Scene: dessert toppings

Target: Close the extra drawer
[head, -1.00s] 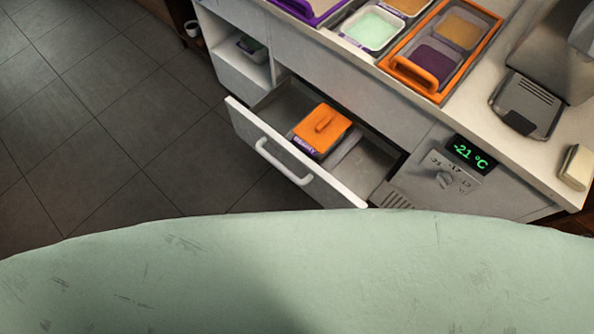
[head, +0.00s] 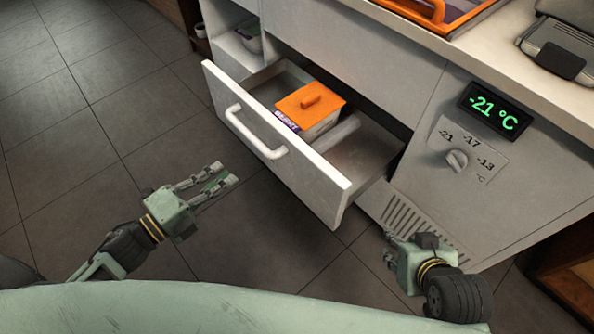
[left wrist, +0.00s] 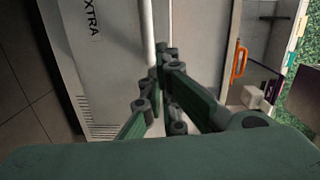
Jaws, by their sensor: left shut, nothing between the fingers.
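The drawer (head: 310,180) is pulled open from the white cabinet, with a pale bar handle (head: 255,135) on its front. A tub with an orange lid (head: 309,103) sits inside it. My left gripper (head: 228,182) is shut and empty, in front of the drawer and below the handle, apart from it. In the left wrist view, the left fingers (left wrist: 155,100) point towards a white front (left wrist: 105,60) with the letters "XTRA" and a pale vertical bar. My right gripper (head: 390,248) is at the lower right, near the vent grille. Its fingers are too small to judge.
The cabinet's panel has a temperature knob (head: 457,160) and a display (head: 495,107) reading -21 °C. A vent grille (head: 410,220) lies right of the drawer. An orange-rimmed tray (head: 437,14) is on the counter above. The tiled floor (head: 110,120) at left is clear.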

